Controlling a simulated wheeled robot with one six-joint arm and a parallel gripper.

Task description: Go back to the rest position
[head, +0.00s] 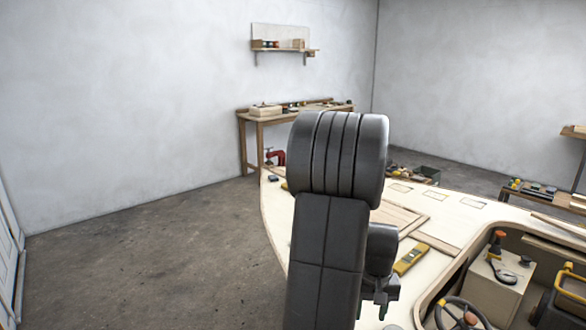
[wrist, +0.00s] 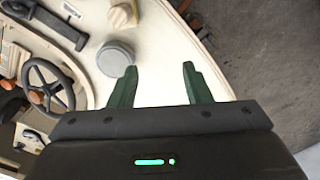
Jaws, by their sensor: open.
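My gripper shows in the wrist view (wrist: 158,82) with two dark green fingers spread apart and nothing between them. It is over the pale plywood deck (wrist: 165,55) of the hull, near the deck's curved edge. A grey round cap or disc (wrist: 115,57) lies on the deck just left of the fingers. In the head view my dark arm stands in the middle and hides part of the deck (head: 278,215). Only a bit of my gripper shows there, low beside the arm (head: 383,312).
A steering wheel (wrist: 48,85) and a black handle (wrist: 45,25) are left in the wrist view. A beige knob (wrist: 122,15) sits beyond the disc. A yellow level (head: 411,259) lies on the deck. A workbench (head: 262,119) stands at the back wall. The floor (head: 150,245) at left is clear.

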